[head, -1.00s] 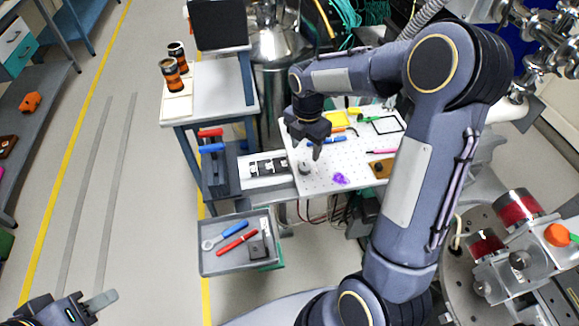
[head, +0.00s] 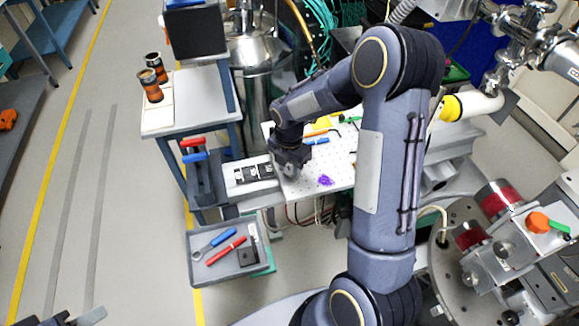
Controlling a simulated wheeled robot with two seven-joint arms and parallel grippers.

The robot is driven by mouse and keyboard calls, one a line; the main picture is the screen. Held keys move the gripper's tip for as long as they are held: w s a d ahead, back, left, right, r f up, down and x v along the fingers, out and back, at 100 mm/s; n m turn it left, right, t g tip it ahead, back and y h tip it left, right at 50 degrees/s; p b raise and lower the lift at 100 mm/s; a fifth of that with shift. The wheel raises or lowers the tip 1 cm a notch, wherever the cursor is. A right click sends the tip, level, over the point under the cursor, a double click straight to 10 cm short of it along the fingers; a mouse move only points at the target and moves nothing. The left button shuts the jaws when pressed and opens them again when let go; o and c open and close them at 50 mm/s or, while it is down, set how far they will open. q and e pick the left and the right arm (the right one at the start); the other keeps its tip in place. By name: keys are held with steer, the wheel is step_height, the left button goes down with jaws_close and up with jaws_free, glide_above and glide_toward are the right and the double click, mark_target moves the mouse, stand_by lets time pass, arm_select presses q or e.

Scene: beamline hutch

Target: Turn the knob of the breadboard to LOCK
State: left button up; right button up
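The breadboard (head: 340,176) is a white perforated plate in the middle of the head view. My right gripper (head: 289,168) points down at its left edge, where a small grey round knob stands. The gripper covers most of the knob, so its pointer and any LOCK marking cannot be read. I cannot tell whether the fingers touch the knob or are closed around it. My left gripper (head: 88,317) shows only partly at the bottom left corner, over the floor, away from the breadboard.
A purple piece (head: 326,180) and several tools lie on the breadboard. A black device on a white plate (head: 252,173) sits just left. A grey tray (head: 228,276) with tools is in front. Red and blue handles (head: 193,150) stand at left. My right arm hides the board's right side.

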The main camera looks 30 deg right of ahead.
steer(key=c, duration=0.5)
steer(key=m+b, duration=0.1)
steer(key=m, duration=0.2)
steer(key=shift+m+b, duration=0.3)
steer(key=shift+m, duration=0.1)
steer(key=m+b, duration=0.1)
steer(key=m, duration=0.3)
steer(key=shift+m, duration=0.3)
steer(key=m+b, duration=0.1)
steer(key=m, duration=0.3)
steer(key=m+b, duration=0.1)
steer(key=m, duration=0.4)
steer(key=shift+m, duration=0.4)
steer(key=o, duration=1)
steer(key=shift+c, duration=0.2)
